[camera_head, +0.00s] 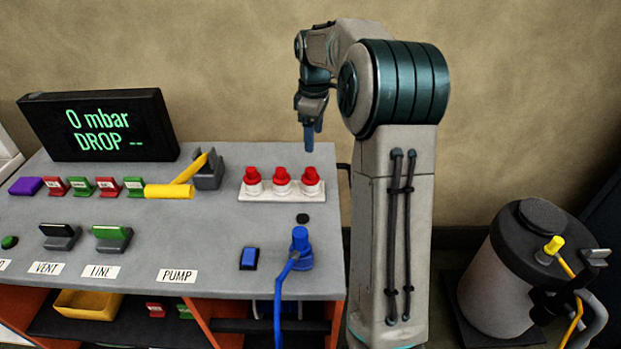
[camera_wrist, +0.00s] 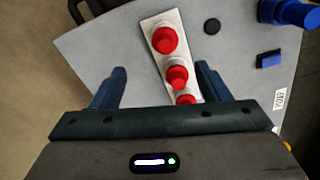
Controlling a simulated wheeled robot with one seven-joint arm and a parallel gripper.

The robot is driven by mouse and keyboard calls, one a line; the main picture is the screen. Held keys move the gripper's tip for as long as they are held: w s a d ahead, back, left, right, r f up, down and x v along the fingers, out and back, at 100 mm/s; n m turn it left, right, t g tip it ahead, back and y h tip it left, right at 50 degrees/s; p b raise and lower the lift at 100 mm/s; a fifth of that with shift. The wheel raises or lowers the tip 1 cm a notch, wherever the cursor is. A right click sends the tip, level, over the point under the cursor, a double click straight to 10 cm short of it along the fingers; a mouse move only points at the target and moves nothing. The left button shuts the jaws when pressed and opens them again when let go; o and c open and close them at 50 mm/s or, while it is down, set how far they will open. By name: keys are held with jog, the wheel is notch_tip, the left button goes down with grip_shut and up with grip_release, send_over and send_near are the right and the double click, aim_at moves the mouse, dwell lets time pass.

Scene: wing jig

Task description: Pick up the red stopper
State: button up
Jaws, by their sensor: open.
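Three red stoppers stand in a row in a white rack (camera_head: 281,197) on the grey bench. They are the left stopper (camera_head: 252,176), the middle stopper (camera_head: 281,177) and the right stopper (camera_head: 311,177). My gripper (camera_head: 311,138) is above and behind the right end of the rack, pointing down. The stoppers show there too: the top one (camera_wrist: 165,41), the middle one (camera_wrist: 178,76), and one (camera_wrist: 186,99) partly hidden by the gripper body.
A blue fitting with a hose (camera_head: 300,242), a blue switch (camera_head: 249,259) and a black disc (camera_head: 303,218) are in front of the rack. A yellow-handled lever (camera_head: 180,183) is at its left. A display (camera_head: 98,125) stands at the back left. A grey tank (camera_head: 505,280) is at the right.

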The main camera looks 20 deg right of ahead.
send_over(310, 169)
jog(key=d, duration=0.1)
notch_tip(310, 169, down, 6)
jog(key=shift+f, duration=0.25)
jog(key=f, duration=0.2)
jog(key=a+f+p, duration=0.1)
jog(key=f, duration=0.1)
jog(key=shift+p, duration=0.3)
jog(key=shift+f, duration=0.7)
jog(key=c, duration=1.1)
